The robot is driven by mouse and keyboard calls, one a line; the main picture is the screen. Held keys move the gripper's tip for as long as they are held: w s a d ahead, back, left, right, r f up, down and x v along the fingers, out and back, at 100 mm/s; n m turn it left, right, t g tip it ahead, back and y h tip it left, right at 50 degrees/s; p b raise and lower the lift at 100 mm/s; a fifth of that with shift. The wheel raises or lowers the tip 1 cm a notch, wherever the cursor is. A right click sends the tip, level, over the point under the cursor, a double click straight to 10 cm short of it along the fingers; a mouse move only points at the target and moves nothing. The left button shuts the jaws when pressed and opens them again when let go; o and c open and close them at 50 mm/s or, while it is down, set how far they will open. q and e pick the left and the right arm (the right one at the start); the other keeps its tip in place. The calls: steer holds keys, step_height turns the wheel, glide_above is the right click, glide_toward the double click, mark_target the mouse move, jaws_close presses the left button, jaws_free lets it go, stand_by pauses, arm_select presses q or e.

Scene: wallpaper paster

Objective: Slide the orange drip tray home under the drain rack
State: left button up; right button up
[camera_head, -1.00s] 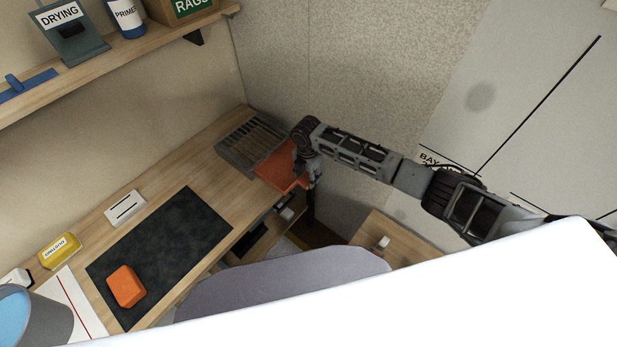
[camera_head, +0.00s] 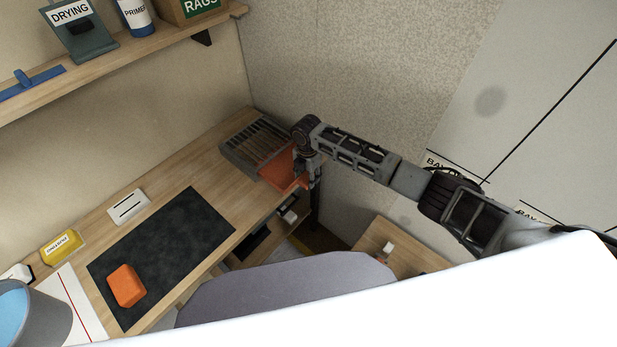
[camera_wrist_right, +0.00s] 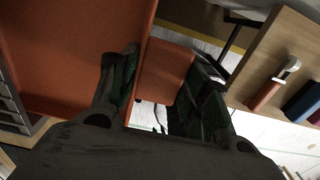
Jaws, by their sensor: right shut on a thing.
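The orange drip tray (camera_head: 277,170) is at the far right end of the bench in the head view, partly under the grey drain rack (camera_head: 238,157). Its near part sticks out from under the rack. My right gripper (camera_head: 304,183) is at the outer end of the tray. In the right wrist view the tray (camera_wrist_right: 70,50) fills the upper left, and my right gripper (camera_wrist_right: 155,85) is shut on its orange end tab (camera_wrist_right: 166,72). The rack's grey bars (camera_wrist_right: 12,104) show at the left edge there. My left gripper is not in view.
A dark mat (camera_head: 170,250) with an orange block (camera_head: 126,286) lies on the wooden bench (camera_head: 195,172). The wall is close behind the rack.

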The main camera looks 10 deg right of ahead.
mark_target(289, 168)
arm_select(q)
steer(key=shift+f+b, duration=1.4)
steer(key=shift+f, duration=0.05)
arm_select(e)
steer(key=shift+w+a, duration=0.7)
steer(key=shift+w, duration=0.15)
steer(key=shift+w+a, duration=0.65)
steer(key=shift+w, duration=0.2)
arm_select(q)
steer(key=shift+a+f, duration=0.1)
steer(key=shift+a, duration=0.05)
arm_select(e)
steer(key=shift+w, duration=0.1)
steer(key=shift+w+a+b, duration=0.3)
steer(key=shift+w+b, duration=0.05)
steer(key=shift+b, duration=0.05)
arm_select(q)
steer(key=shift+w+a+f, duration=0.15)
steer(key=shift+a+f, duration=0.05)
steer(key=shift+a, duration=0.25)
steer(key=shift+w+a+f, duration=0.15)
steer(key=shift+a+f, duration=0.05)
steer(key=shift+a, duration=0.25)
arm_select(e)
steer(key=shift+a, duration=0.1)
